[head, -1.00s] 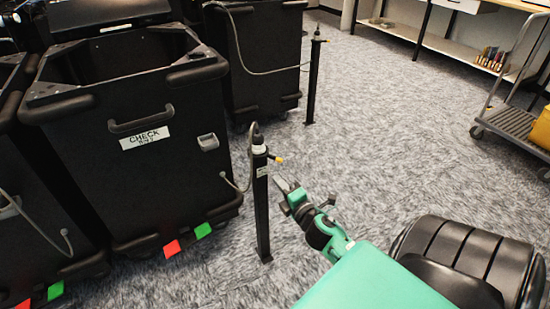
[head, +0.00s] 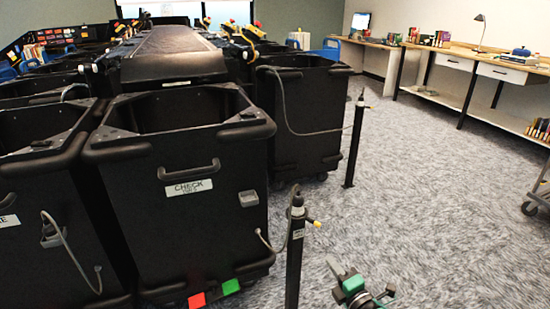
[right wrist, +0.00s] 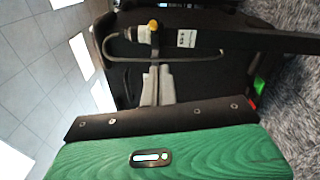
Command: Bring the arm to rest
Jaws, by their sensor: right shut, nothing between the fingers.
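My right gripper (head: 338,268) shows at the bottom of the head view, low over the carpet and to the right of a black post (head: 295,250). In the right wrist view its two grey fingers (right wrist: 157,86) are together with nothing between them. The post carries a cable and a yellow-tipped fitting (head: 316,223), which also shows beyond the fingers in the right wrist view (right wrist: 153,25). Fingers and post look apart, though the exact gap is hard to judge. My left gripper is not in view.
A black bin labelled CHECK (head: 190,225) stands left of the post, with other black bins beside and behind it. A second post (head: 355,140) stands farther back. A conveyor (head: 170,55) runs behind the bins. Open carpet (head: 430,200) lies to the right, before a long desk (head: 470,60).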

